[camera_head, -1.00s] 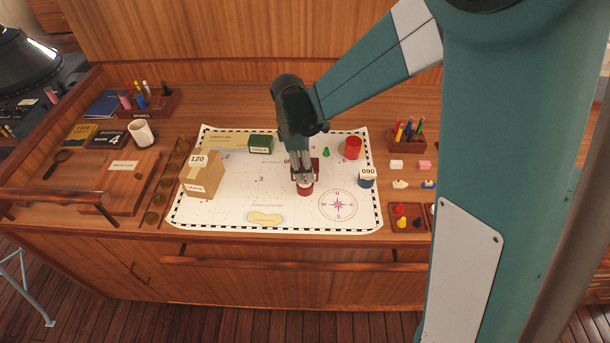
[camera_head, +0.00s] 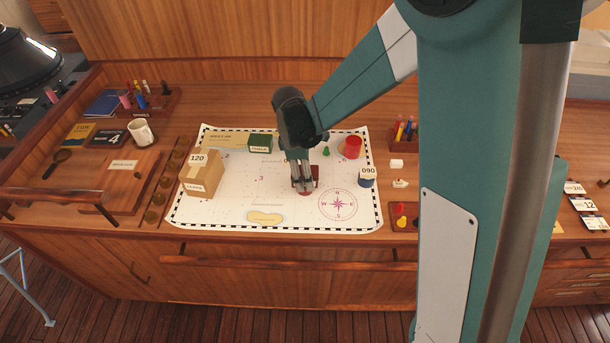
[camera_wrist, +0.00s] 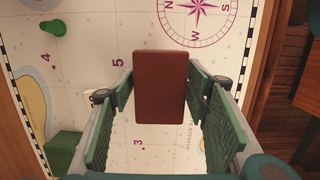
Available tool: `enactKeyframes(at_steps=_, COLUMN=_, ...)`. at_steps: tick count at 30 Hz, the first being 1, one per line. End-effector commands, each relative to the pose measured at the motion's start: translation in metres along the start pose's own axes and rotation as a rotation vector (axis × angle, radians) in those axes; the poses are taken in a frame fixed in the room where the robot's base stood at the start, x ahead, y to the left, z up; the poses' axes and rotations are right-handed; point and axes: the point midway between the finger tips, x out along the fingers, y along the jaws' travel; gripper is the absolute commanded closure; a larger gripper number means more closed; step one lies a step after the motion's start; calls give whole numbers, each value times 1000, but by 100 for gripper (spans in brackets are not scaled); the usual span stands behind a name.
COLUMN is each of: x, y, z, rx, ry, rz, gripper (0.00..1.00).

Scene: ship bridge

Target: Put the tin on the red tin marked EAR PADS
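My gripper (camera_head: 303,188) is low over the middle of the chart. Its fingers are closed on the two sides of a flat-topped, dark red-brown tin (camera_wrist: 160,88), which lies level between them in the wrist view. In the head view this tin (camera_head: 315,174) is partly hidden by the fingers. No EAR PADS marking is readable. A red round container (camera_head: 353,147) stands apart at the chart's upper right.
The chart's front area is mostly clear. My arm hides part of the right side.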

Motion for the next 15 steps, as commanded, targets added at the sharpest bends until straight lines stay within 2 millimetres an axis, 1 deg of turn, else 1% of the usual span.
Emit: enactKeyframes(at_steps=15, x=-3, y=0, z=0, rx=0, ry=0, rz=0, gripper=49)
